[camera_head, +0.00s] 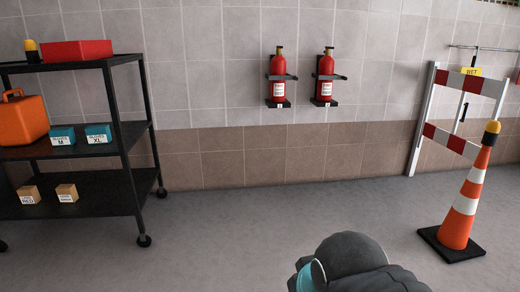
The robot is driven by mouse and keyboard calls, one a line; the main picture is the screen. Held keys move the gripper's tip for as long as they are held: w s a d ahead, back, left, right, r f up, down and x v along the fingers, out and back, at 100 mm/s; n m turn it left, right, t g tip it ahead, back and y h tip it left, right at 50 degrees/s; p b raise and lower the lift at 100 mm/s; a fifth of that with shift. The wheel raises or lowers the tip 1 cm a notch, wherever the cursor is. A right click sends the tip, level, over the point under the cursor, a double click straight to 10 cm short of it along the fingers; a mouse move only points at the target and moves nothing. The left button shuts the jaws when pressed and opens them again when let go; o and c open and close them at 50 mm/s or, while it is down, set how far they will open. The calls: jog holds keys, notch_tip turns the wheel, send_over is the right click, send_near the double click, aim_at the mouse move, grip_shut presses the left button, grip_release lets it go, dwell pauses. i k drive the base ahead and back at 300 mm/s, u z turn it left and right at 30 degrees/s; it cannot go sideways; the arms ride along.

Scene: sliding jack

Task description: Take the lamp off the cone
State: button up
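An orange and white striped traffic cone (464,203) stands upright on the floor at the right, on a black square base (451,246). A small lamp (491,133) with a yellow top and a dark lower part sits on the cone's tip. A second, similar yellow and dark lamp (31,50) stands on the top shelf of the cart at the far left. A grey rounded part of my arm with a light blue band shows at the bottom centre, left of the cone and apart from it. My gripper's fingers are not visible.
A black shelf cart (128,140) at the left carries a red box (77,51), an orange case (22,117), teal boxes and small cartons. Two red fire extinguishers hang on the wall. A red-white barrier (452,139) stands behind the cone. The floor between cart and cone is clear.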

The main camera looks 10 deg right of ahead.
aim_at(492, 129)
jog(key=z, duration=0.15)
jog(key=i, duration=1.8)
jog(key=z, duration=0.85)
jog(key=i, duration=1.85)
jog(key=z, duration=1.4)
jog(key=i, duration=1.05)
jog(key=z, duration=0.35)
